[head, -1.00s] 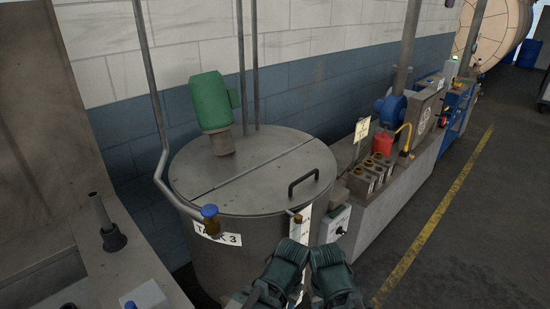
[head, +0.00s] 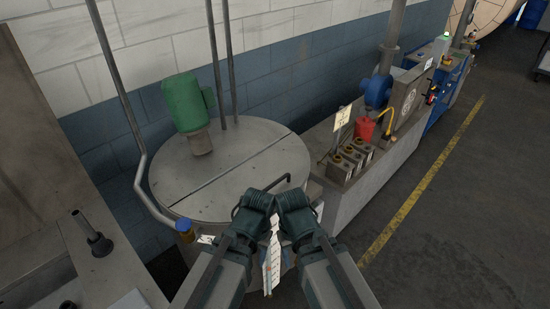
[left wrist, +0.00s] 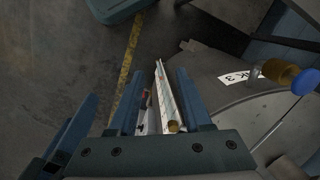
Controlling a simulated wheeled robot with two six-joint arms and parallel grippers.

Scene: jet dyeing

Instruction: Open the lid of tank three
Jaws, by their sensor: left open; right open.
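Tank three (head: 185,258) stands in front of me, its label partly covered in the head view; the label (left wrist: 234,77) shows in the left wrist view. Its round grey lid (head: 220,185) lies flat and closed, with a seam across it. The black lid handle (head: 287,179) is partly hidden behind my grippers. My left gripper (head: 257,200) and right gripper (head: 292,202) are side by side at the lid's near edge; their fingertips are hard to make out there. In the left wrist view my left gripper (left wrist: 162,95) is open, with a white strip (left wrist: 166,95) visible between its fingers.
A green motor (head: 186,103) stands on the lid's far half. A pipe with a blue-capped valve (head: 184,225) is at the tank's left. A bench (head: 375,180) with a red container (head: 365,130) runs to the right. The floor (head: 460,240) beyond the yellow line is clear.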

